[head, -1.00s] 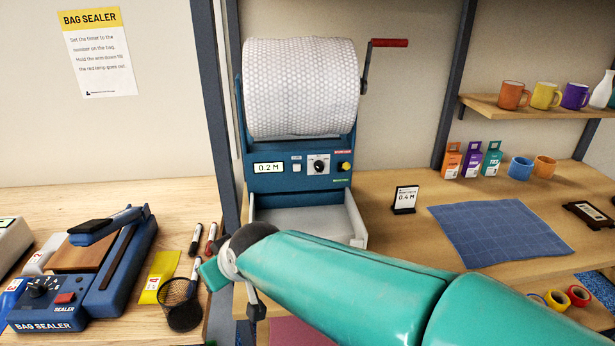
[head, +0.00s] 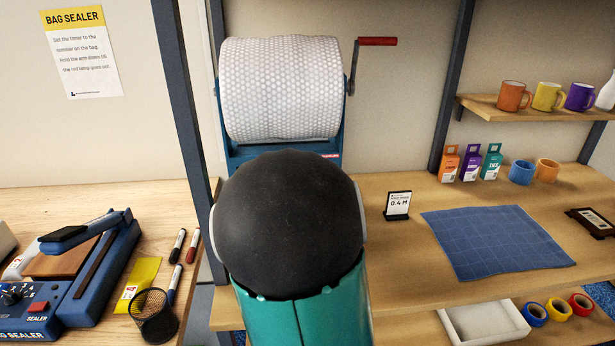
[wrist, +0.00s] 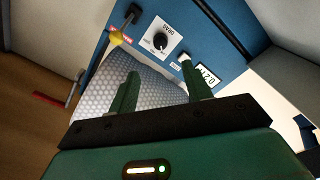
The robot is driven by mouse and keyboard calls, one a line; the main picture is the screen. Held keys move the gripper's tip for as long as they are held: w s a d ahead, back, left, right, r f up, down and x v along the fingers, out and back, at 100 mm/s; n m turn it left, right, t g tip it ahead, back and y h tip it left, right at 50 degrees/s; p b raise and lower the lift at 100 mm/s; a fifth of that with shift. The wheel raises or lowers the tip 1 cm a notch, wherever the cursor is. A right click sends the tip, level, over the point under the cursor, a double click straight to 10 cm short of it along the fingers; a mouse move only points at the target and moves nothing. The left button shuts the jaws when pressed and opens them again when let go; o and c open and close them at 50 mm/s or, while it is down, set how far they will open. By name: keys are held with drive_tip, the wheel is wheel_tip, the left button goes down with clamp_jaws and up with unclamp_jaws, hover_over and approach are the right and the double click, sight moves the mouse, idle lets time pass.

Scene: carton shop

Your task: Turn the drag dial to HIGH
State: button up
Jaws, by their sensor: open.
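The drag dial (wrist: 160,41) is a black round knob on a white label marked DRAG, on the blue panel (wrist: 214,32) of the wrap dispenser. It shows upside down in the wrist view, and its pointer setting is too small to read. My gripper (wrist: 160,76) is open and empty, its two green fingers apart, pointing toward the panel with the dial beyond and roughly between them. No contact with the dial shows. In the head view, the bubble-wrap roll (head: 280,90) is visible, but my arm's black joint hides the panel, the dial and my gripper.
A red-handled crank (head: 377,41) sticks out right of the roll. A 0.4 M sign (head: 398,204) and blue mat (head: 497,242) lie to the right.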

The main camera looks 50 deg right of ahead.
drive_tip(key=x, duration=1.2)
drive_tip(key=shift+w, duration=0.15)
drive_tip(key=shift+d, duration=0.1)
drive_tip(key=c, duration=1)
